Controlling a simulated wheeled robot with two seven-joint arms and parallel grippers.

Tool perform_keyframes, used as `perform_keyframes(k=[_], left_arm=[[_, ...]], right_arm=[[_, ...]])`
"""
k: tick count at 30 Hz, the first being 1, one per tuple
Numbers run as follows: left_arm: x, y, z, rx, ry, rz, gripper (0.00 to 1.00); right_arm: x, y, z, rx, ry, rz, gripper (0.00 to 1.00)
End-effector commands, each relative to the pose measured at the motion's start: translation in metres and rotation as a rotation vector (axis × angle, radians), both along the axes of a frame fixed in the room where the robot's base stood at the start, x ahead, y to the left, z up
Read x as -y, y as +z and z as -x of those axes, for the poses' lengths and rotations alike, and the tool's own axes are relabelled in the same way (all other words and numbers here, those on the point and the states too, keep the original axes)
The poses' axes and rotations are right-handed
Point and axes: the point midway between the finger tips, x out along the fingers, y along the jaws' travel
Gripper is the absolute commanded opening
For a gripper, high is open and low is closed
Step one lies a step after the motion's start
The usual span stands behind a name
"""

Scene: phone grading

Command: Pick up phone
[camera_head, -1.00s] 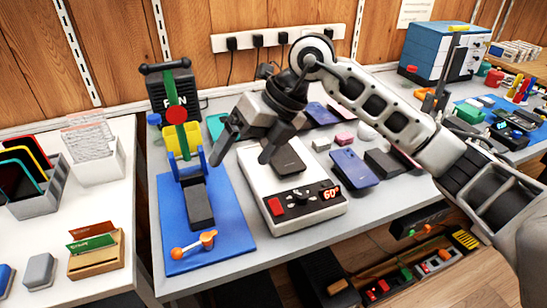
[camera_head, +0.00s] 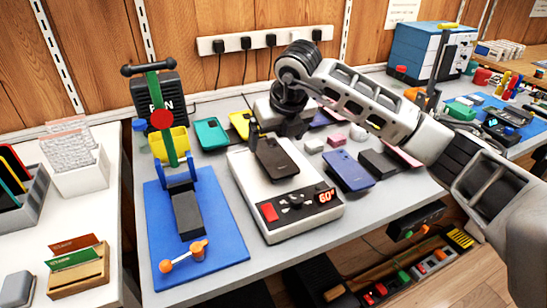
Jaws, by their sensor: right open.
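A black phone (camera_head: 281,160) lies on the top of a white heating plate (camera_head: 247,183) with a red button and a display reading 60. My right gripper (camera_head: 277,134) is at the far end of this phone, with its jaws open. One dark finger shows by the phone's far left corner; the other finger is hard to make out against the dark wrist. I cannot tell whether the fingers touch the phone. Other phones lie on the grey table: a teal one (camera_head: 211,134), a yellow one (camera_head: 240,124) and a blue one (camera_head: 348,170). My left gripper is not in view.
A black block (camera_head: 378,164) lies right of the blue phone. My right arm crosses above the table's right side.

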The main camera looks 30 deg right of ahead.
Motion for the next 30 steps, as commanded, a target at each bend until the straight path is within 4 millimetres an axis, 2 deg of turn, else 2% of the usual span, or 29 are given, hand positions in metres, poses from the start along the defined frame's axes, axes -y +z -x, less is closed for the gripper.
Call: perform_keyframes(k=[9,13,19,20,25,30], left_arm=[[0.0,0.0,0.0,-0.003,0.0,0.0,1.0],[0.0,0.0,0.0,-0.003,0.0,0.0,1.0],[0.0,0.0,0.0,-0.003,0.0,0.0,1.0],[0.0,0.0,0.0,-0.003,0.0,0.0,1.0],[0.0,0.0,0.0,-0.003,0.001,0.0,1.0],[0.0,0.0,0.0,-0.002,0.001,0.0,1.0]], right_arm=[[0.003,-0.041,-0.012,-0.003,0.002,-0.002,0.89],[0.004,-0.048,-0.016,0.0,0.001,-0.001,0.89],[0.004,-0.049,-0.016,0.0,0.002,0.0,0.89],[0.004,-0.049,-0.016,0.0,0.002,0.0,0.86],[0.004,-0.049,-0.016,0.0,0.001,-0.001,0.39],[0.004,-0.048,-0.016,0.002,0.001,0.0,0.37]])
